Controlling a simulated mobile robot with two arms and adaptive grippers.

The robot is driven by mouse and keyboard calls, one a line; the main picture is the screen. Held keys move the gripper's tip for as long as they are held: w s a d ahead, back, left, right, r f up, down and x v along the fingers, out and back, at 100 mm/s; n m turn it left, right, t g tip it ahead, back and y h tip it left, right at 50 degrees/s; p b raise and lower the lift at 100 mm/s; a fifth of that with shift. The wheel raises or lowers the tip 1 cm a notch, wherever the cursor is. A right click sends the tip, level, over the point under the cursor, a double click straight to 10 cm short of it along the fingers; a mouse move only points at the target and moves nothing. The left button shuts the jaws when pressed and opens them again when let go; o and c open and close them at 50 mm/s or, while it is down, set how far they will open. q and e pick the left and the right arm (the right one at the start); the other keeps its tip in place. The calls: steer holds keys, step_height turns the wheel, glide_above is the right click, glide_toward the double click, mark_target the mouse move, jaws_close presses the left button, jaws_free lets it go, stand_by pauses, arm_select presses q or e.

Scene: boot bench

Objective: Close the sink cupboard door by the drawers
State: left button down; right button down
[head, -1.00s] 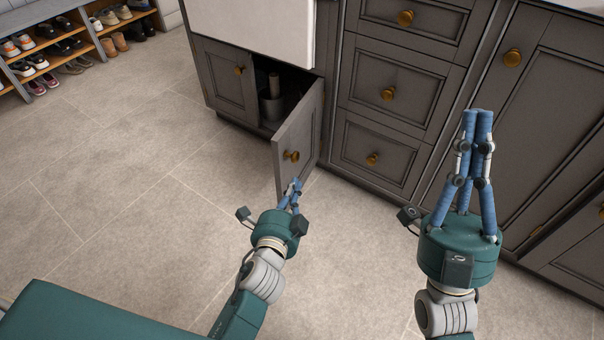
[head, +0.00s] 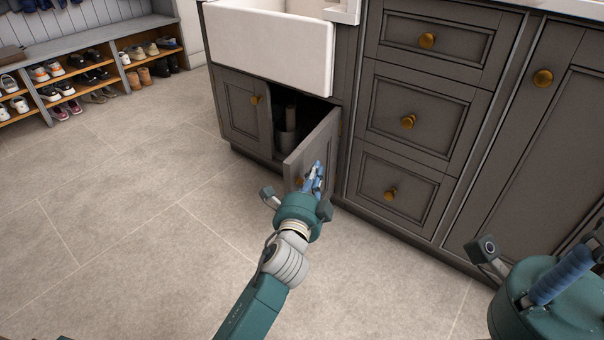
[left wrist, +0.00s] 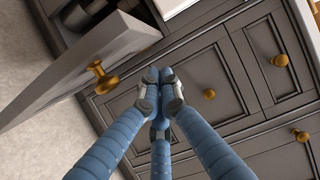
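The sink cupboard door by the drawers (head: 322,138) stands ajar under the white sink, its free edge out over the floor. Its brass knob (head: 299,182) is partly hidden by my left gripper. In the left wrist view the door (left wrist: 85,68) is at upper left, with its knob (left wrist: 100,77) clear of the fingers. My left gripper (head: 318,168) is shut and empty, on the knob side of the door, towards the drawers. Its fingertips meet in the left wrist view (left wrist: 157,80); I see no contact with the door. My right gripper (head: 598,240) is cut off at the right edge.
Three drawers (head: 408,122) with brass knobs stand right of the opening. The other sink door (head: 243,105) is shut. A grey cylindrical container (head: 286,143) stands inside the cupboard. A shoe rack (head: 90,75) is at far left. The tiled floor (head: 150,200) is clear.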

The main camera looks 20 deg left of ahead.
mark_target(301, 168)
arm_select(q)
steer(key=shift+w+a+b, duration=0.15)
steer(key=shift+a+b, duration=0.15)
steer(key=shift+a, duration=1.5)
